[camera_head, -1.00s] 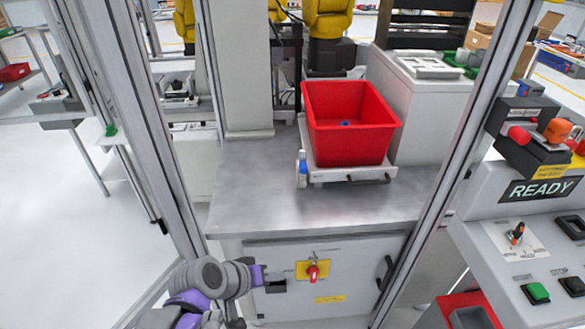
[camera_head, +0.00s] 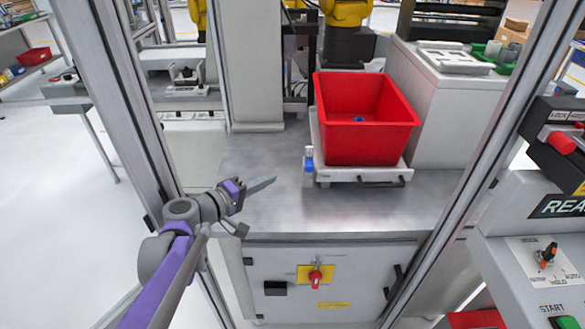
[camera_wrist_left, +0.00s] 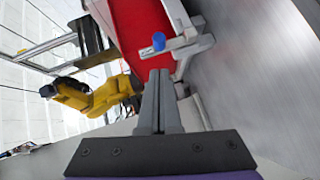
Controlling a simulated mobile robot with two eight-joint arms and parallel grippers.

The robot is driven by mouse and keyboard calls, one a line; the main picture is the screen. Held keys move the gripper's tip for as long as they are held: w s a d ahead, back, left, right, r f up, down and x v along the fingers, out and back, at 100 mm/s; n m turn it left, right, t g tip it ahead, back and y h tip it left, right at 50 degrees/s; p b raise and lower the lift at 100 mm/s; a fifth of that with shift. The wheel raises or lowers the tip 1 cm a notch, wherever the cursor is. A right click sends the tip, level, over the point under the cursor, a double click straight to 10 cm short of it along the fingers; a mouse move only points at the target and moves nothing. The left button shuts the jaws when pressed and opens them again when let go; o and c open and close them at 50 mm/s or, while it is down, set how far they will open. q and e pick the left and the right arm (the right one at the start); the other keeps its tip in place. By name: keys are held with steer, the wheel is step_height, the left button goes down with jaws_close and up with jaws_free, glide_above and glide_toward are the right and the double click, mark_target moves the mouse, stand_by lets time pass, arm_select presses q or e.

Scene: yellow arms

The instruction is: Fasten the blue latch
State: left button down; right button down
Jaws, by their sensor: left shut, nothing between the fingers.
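The blue latch (camera_head: 309,160) is a small blue knob on a pale post at the front left corner of the white tray (camera_head: 350,176) that bears the red bin (camera_head: 352,142). The latch also shows in the left wrist view (camera_wrist_left: 159,41), beside the red bin (camera_wrist_left: 140,30). My left gripper (camera_head: 268,182) is shut and empty, left of the latch and apart from it, above the metal table. In the left wrist view its closed fingers (camera_wrist_left: 160,78) point toward the latch. My right gripper is not in view.
The metal table (camera_head: 270,205) is bare in front of the tray. Frame posts (camera_head: 120,120) stand at left and right. A red switch (camera_head: 315,277) is on the cabinet front below. A control panel (camera_head: 545,250) is at right. Yellow robot arms (camera_wrist_left: 105,97) stand behind.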

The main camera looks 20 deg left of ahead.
mark_target(309, 169)
arm_select(q)
steer(key=x, duration=1)
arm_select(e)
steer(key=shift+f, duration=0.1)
